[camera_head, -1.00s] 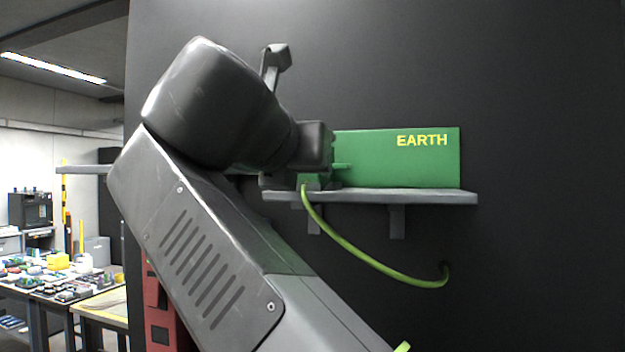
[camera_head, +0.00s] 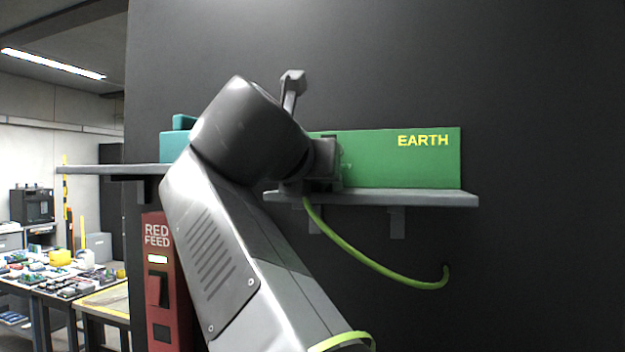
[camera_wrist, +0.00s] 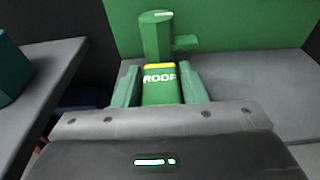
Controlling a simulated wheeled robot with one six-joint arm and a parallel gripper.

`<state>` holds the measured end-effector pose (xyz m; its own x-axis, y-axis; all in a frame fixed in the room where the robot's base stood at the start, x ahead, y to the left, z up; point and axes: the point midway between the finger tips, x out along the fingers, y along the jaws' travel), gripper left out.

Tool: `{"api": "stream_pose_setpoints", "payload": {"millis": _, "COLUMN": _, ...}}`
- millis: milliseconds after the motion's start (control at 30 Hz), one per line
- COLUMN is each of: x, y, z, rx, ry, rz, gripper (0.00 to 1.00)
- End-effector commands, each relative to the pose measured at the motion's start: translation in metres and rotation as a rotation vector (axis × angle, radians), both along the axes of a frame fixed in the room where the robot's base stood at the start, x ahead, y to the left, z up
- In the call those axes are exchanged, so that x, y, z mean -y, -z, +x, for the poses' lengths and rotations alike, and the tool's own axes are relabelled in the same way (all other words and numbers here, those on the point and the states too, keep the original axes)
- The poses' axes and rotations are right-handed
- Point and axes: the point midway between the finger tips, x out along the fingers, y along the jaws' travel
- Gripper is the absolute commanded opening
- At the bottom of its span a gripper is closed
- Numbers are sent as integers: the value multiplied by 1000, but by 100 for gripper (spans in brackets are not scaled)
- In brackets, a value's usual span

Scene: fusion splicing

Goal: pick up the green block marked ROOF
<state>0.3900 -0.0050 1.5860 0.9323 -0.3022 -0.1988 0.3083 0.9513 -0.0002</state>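The green block marked ROOF (camera_wrist: 160,86), with a yellow stripe along its top edge, shows in the wrist view. My gripper (camera_wrist: 160,80) is open, with one finger on each side of the block and a narrow gap at least on the left. Whether the right finger touches it, I cannot tell. In the head view my gripper (camera_head: 325,165) is at the left end of the shelf, and my arm hides the block. A green post (camera_wrist: 155,38) with a short side peg stands just beyond the block in the wrist view.
A green panel marked EARTH (camera_head: 400,165) stands on the grey shelf (camera_head: 420,198). A yellow-green cable (camera_head: 365,258) hangs below. A teal block (camera_head: 175,146) sits on another shelf (camera_head: 100,170) to the left, above a red RED FEED box (camera_head: 163,270).

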Motion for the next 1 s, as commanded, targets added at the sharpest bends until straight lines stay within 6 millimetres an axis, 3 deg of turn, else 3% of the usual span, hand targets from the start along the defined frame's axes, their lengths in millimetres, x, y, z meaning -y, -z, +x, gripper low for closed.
{"api": "stream_pose_setpoints", "payload": {"millis": 167, "x": 0, "y": 0, "z": 0, "rx": 0, "ry": 0, "rz": 0, "gripper": 38}}
{"api": "stream_pose_setpoints", "payload": {"millis": 333, "x": 0, "y": 0, "z": 0, "rx": 0, "ry": 0, "rz": 0, "gripper": 9}}
{"api": "stream_pose_setpoints", "payload": {"millis": 667, "x": 0, "y": -3, "z": 0, "rx": 1, "ry": 0, "rz": 1, "gripper": 9}}
{"api": "stream_pose_setpoints", "payload": {"millis": 1000, "x": 0, "y": -38, "z": 0, "rx": 2, "ry": 1, "rz": 2, "gripper": 9}}
